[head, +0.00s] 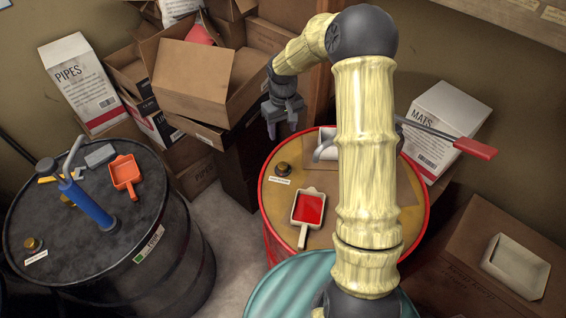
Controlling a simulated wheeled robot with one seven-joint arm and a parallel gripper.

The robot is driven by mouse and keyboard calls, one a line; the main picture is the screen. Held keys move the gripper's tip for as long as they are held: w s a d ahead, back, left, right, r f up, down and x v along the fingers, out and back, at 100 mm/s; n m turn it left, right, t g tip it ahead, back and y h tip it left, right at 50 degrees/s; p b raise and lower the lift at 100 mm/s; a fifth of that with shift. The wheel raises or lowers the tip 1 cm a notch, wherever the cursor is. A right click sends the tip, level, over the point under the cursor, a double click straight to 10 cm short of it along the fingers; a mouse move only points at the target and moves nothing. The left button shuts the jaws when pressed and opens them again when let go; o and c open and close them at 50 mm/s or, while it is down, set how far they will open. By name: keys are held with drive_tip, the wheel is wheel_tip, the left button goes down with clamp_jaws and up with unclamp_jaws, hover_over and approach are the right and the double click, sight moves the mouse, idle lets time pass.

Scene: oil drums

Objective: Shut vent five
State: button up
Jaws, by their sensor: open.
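A brass vent cap (283,169) sits on the tan top of the red-rimmed drum (268,240), near its left edge, with a small white label (280,181) beside it. A second brass cap (33,243) with a label (36,257) sits at the left of the black drum (150,220). The label text is too small to read, so I cannot tell which vent is five, nor whether either is open. My gripper (282,130) is open and empty, pointing down, just above and behind the nearer cap, apart from it.
A grey metal item (327,147) and a red-handled tool (474,148) are partly behind my arm. A blue pump (88,203) and orange pan (125,174) occupy the black drum. Cartons (190,85) crowd behind.

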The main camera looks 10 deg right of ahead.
sight(283, 165)
wheel_tip(283, 165, down, 17)
drive_tip(key=p, duration=0.5)
drive_tip(key=shift+a+f, duration=0.1)
drive_tip(key=shift+f, duration=0.1)
drive_tip(key=c, duration=1)
drive_tip(key=shift+o, duration=0.2)
